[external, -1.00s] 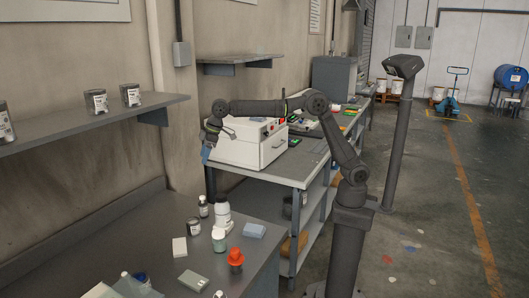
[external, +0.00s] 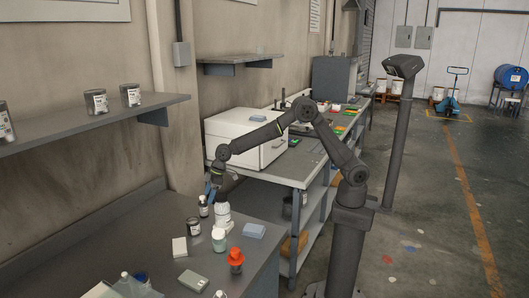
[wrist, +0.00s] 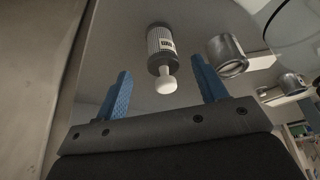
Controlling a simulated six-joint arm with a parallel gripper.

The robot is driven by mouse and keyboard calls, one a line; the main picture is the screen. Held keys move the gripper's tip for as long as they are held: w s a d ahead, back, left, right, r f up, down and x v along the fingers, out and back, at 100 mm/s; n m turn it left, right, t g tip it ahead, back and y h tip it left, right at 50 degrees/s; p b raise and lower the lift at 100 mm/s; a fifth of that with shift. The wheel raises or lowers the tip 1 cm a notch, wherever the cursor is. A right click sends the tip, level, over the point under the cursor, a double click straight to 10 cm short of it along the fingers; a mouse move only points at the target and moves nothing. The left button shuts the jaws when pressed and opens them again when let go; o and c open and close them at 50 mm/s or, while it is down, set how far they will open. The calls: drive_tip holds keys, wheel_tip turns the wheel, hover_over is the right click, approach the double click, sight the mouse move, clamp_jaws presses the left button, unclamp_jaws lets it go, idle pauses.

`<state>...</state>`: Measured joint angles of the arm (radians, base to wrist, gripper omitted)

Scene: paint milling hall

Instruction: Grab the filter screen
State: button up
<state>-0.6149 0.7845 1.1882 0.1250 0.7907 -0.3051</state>
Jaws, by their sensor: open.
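A small cylinder with a pale ribbed or mesh body, dark grey ends, a label and a white knob on a stem (wrist: 161,45) looks like the filter screen. It lies in line with the gap between my blue fingers in the wrist view, beyond their tips. My gripper (wrist: 162,64) is open and empty. In the external view my gripper (external: 209,190) hangs low over the near bench, just above a small dark labelled container (external: 204,210). I cannot tell for sure whether that is the same cylinder.
A white bottle (external: 222,214), a dark jar (external: 193,228), a green-tinted jar (external: 219,242) and a red-topped container (external: 236,258) crowd the near bench (external: 130,240). A metal can (wrist: 226,55) is right of the cylinder. A white box machine (external: 230,135) stands behind.

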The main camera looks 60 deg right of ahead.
sight(204, 205)
drive_tip(key=shift+x, duration=3.4)
drive_tip(key=shift+w+a, duration=0.1)
drive_tip(key=shift+a, duration=0.05)
drive_tip(key=shift+c, duration=0.5)
drive_tip(key=shift+r, duration=0.1)
drive_tip(key=c, duration=1.1)
